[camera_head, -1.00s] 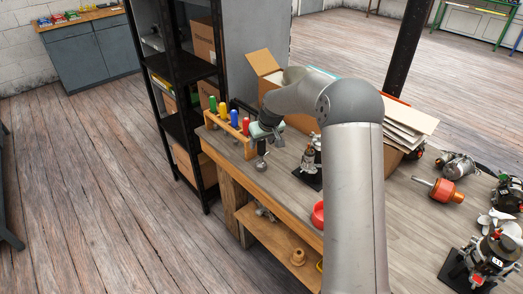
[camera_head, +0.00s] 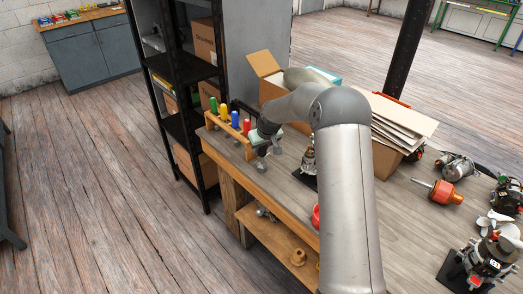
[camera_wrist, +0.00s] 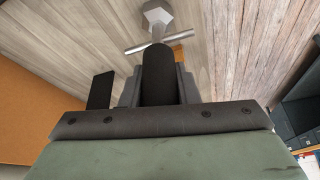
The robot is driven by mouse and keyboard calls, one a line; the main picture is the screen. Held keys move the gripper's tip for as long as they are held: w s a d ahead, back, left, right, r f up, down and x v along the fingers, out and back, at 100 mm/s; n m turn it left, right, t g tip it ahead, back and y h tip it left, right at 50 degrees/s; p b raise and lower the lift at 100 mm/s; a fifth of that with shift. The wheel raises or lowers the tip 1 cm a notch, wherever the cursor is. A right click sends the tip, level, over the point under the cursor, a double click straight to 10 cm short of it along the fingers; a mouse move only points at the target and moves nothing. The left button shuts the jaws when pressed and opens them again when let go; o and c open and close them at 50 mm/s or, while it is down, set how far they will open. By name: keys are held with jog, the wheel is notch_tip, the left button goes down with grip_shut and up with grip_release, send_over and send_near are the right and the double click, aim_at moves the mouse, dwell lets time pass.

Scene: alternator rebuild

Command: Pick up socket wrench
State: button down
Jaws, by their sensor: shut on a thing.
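The socket wrench (camera_wrist: 155,17) is silver, with a hexagonal head and a thin crossbar, and shows beyond my fingers at the top of the wrist view. In the head view a small grey part of it (camera_head: 261,165) shows just below my gripper (camera_head: 264,143), near the left edge of the workbench (camera_head: 285,205). I cannot tell whether the wrench touches the bench top.
A wooden rack with coloured screwdrivers (camera_head: 235,122) stands close to the left of my gripper. An alternator part on a black plate (camera_head: 308,162) stands to the right. A cardboard box (camera_head: 268,72) is behind, and a black shelf (camera_head: 184,125) stands beyond the bench's left end.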

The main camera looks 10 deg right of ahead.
jog(key=shift+r, duration=0.5)
notch_tip(320, 180, up, 2)
jog(key=shift+r+b, duration=0.2)
jog(key=shift+b, duration=0.1)
jog(key=s+d+r+b, duration=0.3)
jog(key=s+r, duration=0.6)
jog(key=s, duration=0.4)
jog(key=shift+s+d+r, duration=0.2)
jog(key=shift+d+r, duration=0.1)
jog(key=shift+d, duration=0.3)
jog(key=c, duration=2.1)
grip_release()
